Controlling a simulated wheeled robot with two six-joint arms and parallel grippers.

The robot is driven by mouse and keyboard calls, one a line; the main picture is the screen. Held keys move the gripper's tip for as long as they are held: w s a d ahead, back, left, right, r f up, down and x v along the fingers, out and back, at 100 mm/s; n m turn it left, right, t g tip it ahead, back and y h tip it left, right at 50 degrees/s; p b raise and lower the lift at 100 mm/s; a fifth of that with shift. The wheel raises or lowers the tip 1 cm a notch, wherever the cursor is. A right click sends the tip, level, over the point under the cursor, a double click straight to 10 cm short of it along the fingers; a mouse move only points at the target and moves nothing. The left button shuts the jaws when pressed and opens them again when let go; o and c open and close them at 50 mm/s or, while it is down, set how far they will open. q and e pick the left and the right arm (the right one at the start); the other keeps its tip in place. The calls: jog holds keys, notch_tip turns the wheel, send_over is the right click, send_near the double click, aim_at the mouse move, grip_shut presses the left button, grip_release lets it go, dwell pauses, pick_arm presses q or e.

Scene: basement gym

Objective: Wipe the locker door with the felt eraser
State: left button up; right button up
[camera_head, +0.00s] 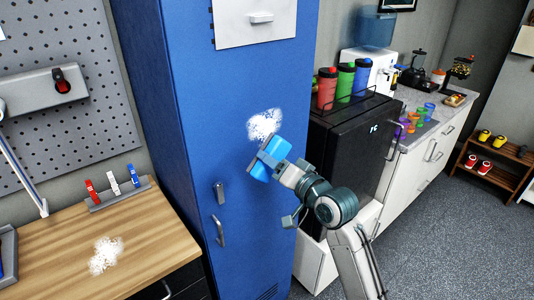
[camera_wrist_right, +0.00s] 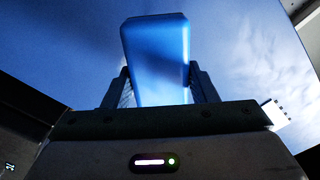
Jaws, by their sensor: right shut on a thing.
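The blue locker door (camera_head: 240,95) stands upright in the middle of the head view. A white smudge (camera_head: 264,124) marks it at mid-height. My right gripper (camera_head: 270,160) is shut on the blue felt eraser (camera_head: 259,170), just below the smudge and close to the door. In the right wrist view the eraser (camera_wrist_right: 156,60) sits between the two fingers, with the blue door behind it. I cannot tell whether the eraser touches the door. My left gripper is not in view.
The door has a handle (camera_head: 219,228) and a white plate above. A wooden bench (camera_head: 150,235) at left bears another white patch (camera_head: 105,255) and several clips. A black fridge (camera_head: 345,150) with bottles on top stands close to the right of the locker. Grey floor is clear at lower right.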

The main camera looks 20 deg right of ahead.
jog(key=shift+r, duration=0.2)
jog(key=shift+w+a+b, duration=0.1)
jog(key=shift+w+b, duration=0.25)
jog(key=shift+w, duration=0.05)
jog(key=b+x, duration=0.1)
jog(key=x, duration=0.2)
jog(key=shift+f, duration=0.1)
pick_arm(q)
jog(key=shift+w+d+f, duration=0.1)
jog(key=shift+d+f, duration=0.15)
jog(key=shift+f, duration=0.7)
pick_arm(e)
jog(key=shift+w+a, duration=0.25)
jog(key=shift+w, duration=0.45)
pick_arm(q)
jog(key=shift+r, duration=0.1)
pick_arm(e)
jog(key=shift+x, duration=0.95)
